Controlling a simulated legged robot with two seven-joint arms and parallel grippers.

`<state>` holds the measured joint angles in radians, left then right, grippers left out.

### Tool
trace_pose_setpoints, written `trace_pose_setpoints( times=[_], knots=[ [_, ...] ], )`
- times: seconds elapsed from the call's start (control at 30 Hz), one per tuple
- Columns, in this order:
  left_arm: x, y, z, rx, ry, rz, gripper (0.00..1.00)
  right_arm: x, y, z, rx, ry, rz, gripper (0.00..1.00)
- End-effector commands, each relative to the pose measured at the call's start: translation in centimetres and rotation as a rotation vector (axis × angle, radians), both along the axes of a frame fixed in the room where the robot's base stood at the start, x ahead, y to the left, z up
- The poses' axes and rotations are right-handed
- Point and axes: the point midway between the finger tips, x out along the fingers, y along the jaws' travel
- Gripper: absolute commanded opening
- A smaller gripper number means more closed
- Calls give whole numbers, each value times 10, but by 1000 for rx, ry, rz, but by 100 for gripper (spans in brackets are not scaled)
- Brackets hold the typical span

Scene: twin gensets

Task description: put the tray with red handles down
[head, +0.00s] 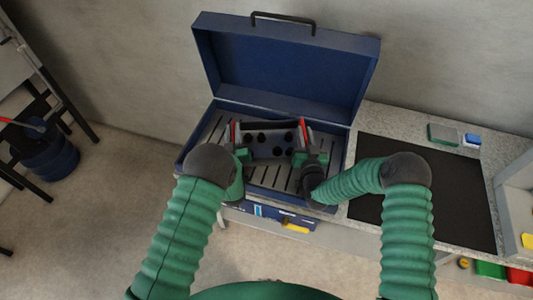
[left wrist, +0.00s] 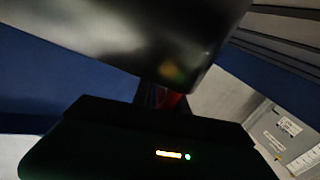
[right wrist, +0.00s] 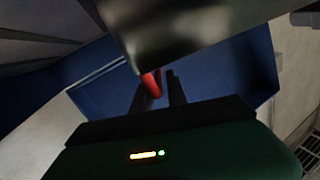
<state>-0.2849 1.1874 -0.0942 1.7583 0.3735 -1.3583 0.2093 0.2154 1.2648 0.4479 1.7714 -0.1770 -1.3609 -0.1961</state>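The tray (head: 272,146) is grey, with several dark round pieces on it, and has an upright red handle at each end. It is level inside the open blue case, over a slotted grey surface (head: 268,178). I cannot tell whether it touches that surface. My left gripper (head: 241,153) is at the left handle, shut on it; red shows between its dark fingers in the left wrist view (left wrist: 170,100). My right gripper (head: 304,156) is shut at the right handle; the red handle (right wrist: 151,84) shows between its fingers in the right wrist view. The tray's underside is hidden.
The blue lid (head: 285,65) stands open behind the tray against the wall. A black mat (head: 420,205) lies clear on the speckled counter to the right. A green-grey box (head: 443,134) and a blue-white item (head: 472,140) stand behind it. A dark chair is at left.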

Motion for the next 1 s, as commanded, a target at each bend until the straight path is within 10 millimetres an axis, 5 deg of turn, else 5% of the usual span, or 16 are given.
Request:
trace_pose_setpoints(
  times=[0.1, 0.47, 1.0],
  knots=[
    [0, 0, 0, 1, 0, 0, 35, 0, -1, 0, -1, 0, -1, 35],
    [0, 1, 3, 3, 3, 2, 35, 1, -2, 4, -2, 0, -4, 35],
    [1, 1, 103, 3, 2, 1, 35, 2, -3, 104, -3, 1, -5, 35]
  ],
)
